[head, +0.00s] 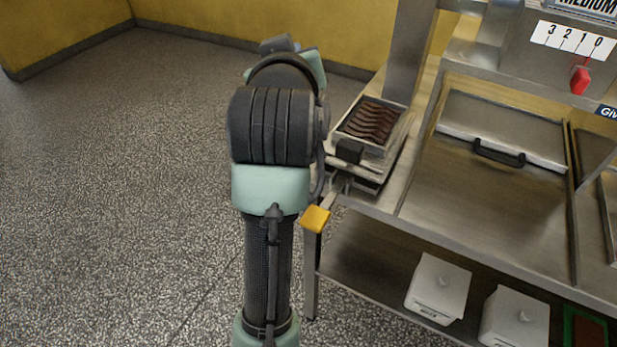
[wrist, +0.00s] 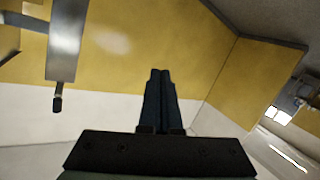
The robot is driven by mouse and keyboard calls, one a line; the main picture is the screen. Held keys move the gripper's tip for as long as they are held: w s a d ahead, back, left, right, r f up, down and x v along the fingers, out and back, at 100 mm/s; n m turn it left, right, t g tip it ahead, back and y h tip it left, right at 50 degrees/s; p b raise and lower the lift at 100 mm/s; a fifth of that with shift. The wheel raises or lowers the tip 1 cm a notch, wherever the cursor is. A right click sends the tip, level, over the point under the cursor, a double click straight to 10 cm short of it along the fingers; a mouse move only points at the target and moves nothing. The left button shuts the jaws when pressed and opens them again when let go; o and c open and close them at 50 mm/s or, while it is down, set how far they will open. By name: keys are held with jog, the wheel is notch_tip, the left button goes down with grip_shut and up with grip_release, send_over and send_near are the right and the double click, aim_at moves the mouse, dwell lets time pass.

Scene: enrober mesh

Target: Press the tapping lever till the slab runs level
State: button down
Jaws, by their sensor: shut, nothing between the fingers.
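The tapping lever (head: 315,218) ends in a yellow pad that sticks out in front of the bench, below the mould tray. The slab (head: 371,120) is dark brown with a wavy, ridged surface and sits in a grey metal tray (head: 395,133) at the bench's left end. My gripper (wrist: 160,75) is shut and empty in the wrist view, its two dark fingers together. The wrist view shows wall and ceiling past the fingers, with no lever or slab. In the head view my arm stands left of the lever, apart from it, and hides the fingers.
The steel bench (head: 420,200) runs to the right, with a handled lid (head: 500,130). A panel above carries a 3-2-1-0 scale (head: 573,40) and a red pointer (head: 580,80) near 0. White lidded boxes (head: 438,288) stand on the lower shelf. The floor at left is clear.

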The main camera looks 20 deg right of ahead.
notch_tip(320, 180, down, 2)
jog(key=d+g+p, duration=0.3)
jog(key=g+p, duration=0.1)
jog(key=p, duration=0.2)
jog(key=n+g+y+p, duration=0.3)
jog(key=g+y+p, duration=0.3)
jog(key=g+p, duration=0.9)
send_near(313, 214)
jog(key=s+t+p, duration=0.1)
jog(key=p, duration=0.1)
jog(key=s+r+t+p, duration=0.1)
jog(key=s+t+p, duration=0.1)
jog(key=shift+d+r+t, duration=0.1)
jog(key=shift+r+t, duration=0.1)
jog(key=shift+t, duration=0.1)
jog(key=shift+f, duration=0.1)
jog(key=f+b, duration=0.4)
jog(key=b, duration=0.1)
jog(key=f+b, duration=0.2)
jog(key=shift+s+f+b, duration=0.3)
jog(key=shift+s+f, duration=0.05)
